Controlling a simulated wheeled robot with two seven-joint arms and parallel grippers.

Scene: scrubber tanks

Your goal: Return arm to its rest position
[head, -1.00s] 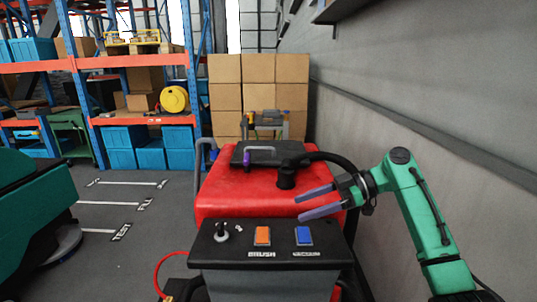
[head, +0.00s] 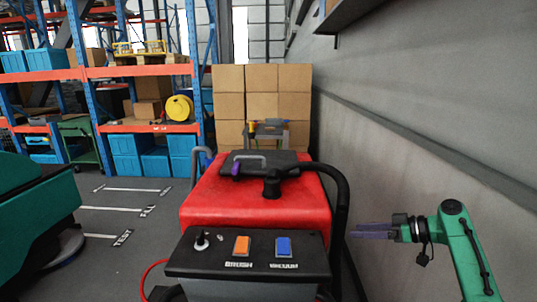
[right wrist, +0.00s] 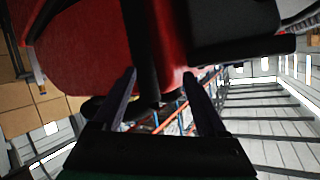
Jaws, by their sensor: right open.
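My right gripper (head: 372,231) is at the right in the head view, on the end of my green right arm. It is open and empty, with its dark purple fingers pointing left. It is to the right of the red scrubber (head: 250,203), with a gap between them. In the right wrist view the two fingers (right wrist: 160,95) stand apart. The scrubber's red body (right wrist: 85,50) and a black hose (right wrist: 142,60) lie beyond them. My left gripper is not in view.
The scrubber's panel (head: 203,265) carries an orange BRUSH button (head: 241,246), a blue VACUUM button (head: 283,247) and a key switch (head: 201,240). A grey wall (head: 430,110) runs along the right. Cardboard boxes (head: 262,88) and shelving stand behind. Open floor with white markings lies at left.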

